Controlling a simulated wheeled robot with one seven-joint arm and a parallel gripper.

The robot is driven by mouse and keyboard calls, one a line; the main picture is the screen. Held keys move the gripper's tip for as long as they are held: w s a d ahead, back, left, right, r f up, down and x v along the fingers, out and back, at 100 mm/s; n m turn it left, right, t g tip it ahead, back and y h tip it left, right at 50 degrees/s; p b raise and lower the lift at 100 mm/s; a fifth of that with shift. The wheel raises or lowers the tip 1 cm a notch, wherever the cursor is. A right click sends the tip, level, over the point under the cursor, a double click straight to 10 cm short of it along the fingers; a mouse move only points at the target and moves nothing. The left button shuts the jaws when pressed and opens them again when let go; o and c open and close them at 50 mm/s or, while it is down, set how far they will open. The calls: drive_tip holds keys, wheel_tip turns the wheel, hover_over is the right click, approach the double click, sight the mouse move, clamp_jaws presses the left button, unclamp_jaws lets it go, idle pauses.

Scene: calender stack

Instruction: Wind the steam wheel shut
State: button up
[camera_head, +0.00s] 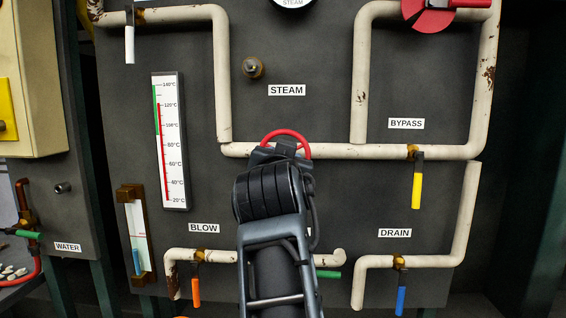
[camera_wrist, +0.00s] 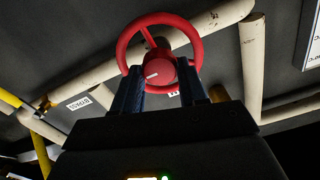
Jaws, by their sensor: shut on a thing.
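The red steam wheel (camera_head: 284,132) is on the pipe below the STEAM label (camera_head: 287,90). In the head view only the top of its rim shows above my arm. In the wrist view the whole wheel (camera_wrist: 160,71) shows, with a rim, spokes and a red hub bearing a white mark. My gripper (camera_wrist: 160,88) has one dark finger on each side of the hub, shut on the wheel. In the head view my wrist hides the fingertips and most of the wheel.
A thermometer (camera_head: 170,141) stands left of my arm. Levers hang nearby: orange (camera_head: 196,288), yellow (camera_head: 417,190) and blue (camera_head: 401,300). Cream pipes run behind my gripper.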

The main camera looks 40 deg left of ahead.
drive_tip(key=shift+f, duration=0.2)
drive_tip(key=o, duration=1.1)
drive_tip(key=shift+r, duration=0.15)
drive_tip(key=shift+c, duration=0.2)
drive_tip(key=shift+s, duration=0.1)
drive_tip(key=v, duration=0.7)
drive_tip(key=shift+s+d, duration=0.25)
